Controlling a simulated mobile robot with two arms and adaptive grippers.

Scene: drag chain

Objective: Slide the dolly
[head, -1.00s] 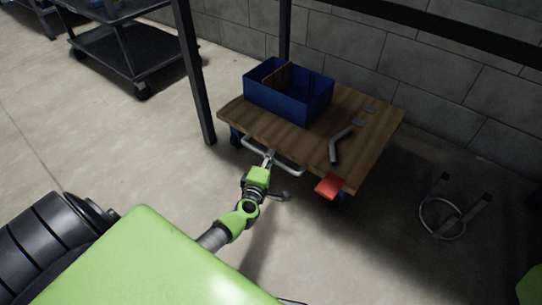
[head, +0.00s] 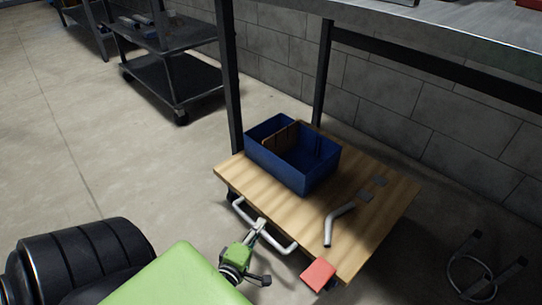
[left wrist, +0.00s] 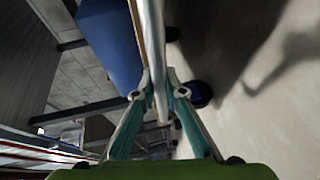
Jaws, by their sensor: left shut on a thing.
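The dolly (head: 290,213) is a low wooden platform on casters, with a pale metal handle (head: 284,246) along its near edge. My left gripper (head: 257,226) is shut on this handle. In the left wrist view the two fingers (left wrist: 158,92) close around the handle bar (left wrist: 153,45), with the dolly's edge beside it. The far casters are hidden. My right gripper is not in view.
A dark table leg (head: 228,75) stands just behind the dolly's far left corner, and another leg (head: 321,75) stands behind the bin. A black cart (head: 172,75) stands at the upper left. A ring-shaped stand (head: 470,278) lies at the lower right. Open floor (head: 110,170) extends left.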

